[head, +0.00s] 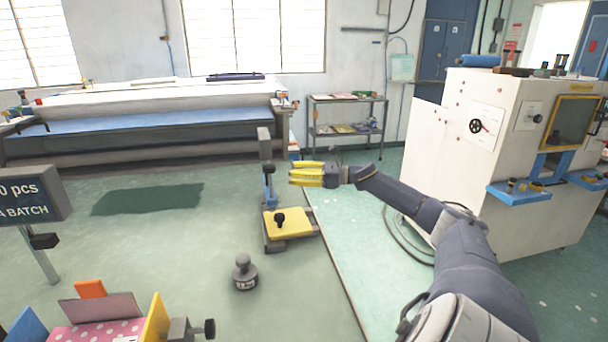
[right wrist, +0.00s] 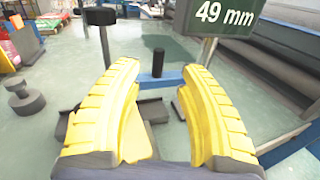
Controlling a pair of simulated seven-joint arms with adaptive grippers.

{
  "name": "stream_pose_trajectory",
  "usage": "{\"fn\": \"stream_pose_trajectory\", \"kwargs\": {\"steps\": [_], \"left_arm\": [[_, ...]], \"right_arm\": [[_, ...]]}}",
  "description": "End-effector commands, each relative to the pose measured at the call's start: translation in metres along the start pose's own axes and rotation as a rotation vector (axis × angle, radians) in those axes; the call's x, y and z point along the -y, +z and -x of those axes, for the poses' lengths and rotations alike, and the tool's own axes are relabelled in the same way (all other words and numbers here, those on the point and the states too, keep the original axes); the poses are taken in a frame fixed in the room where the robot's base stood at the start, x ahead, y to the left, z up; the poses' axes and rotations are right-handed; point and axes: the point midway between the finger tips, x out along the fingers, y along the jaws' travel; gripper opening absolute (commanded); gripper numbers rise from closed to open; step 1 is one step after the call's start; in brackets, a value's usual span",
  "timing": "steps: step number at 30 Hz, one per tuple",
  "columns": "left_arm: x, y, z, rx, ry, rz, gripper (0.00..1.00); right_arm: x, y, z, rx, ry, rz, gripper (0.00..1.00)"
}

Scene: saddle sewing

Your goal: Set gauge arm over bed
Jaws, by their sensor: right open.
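The gauge stands on the floor area in the middle of the head view, with a yellow bed (head: 292,223) on a dark base and a grey block (head: 265,142) on top of its post. A blue part (head: 269,184) shows low on the post, and a black knob (head: 280,217) shows at the bed. My right gripper (head: 305,174) is open and empty, just right of the post and above the bed. In the right wrist view, a black upright peg (right wrist: 158,62) and a blue bar (right wrist: 146,76) lie beyond the open fingers (right wrist: 160,100). My left gripper is out of view.
A dark weight (head: 244,273) stands left of the gauge and in front of it. A pink dotted box (head: 98,331) is at the lower left. A white machine (head: 480,150) is at right. A display (right wrist: 225,14) reads 49 mm.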

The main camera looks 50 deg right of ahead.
Motion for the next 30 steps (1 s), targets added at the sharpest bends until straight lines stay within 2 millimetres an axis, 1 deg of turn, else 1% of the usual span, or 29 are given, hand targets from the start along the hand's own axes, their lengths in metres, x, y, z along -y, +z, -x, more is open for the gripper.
{"fn": "stream_pose_trajectory", "kwargs": {"steps": [1,6,12,30], "left_arm": [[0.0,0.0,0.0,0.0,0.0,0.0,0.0],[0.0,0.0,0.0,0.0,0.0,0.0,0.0],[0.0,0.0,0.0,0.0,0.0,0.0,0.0],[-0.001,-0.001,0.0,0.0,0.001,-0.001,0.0]], "right_arm": [[0.0,0.0,0.005,-0.002,0.0,0.0,0.4],[0.0,-0.001,0.018,-0.001,-0.001,-0.001,0.4],[0.0,0.0,0.026,0.0,0.0,0.0,0.4],[0.001,0.0,0.028,0.002,-0.002,-0.003,0.4]]}}
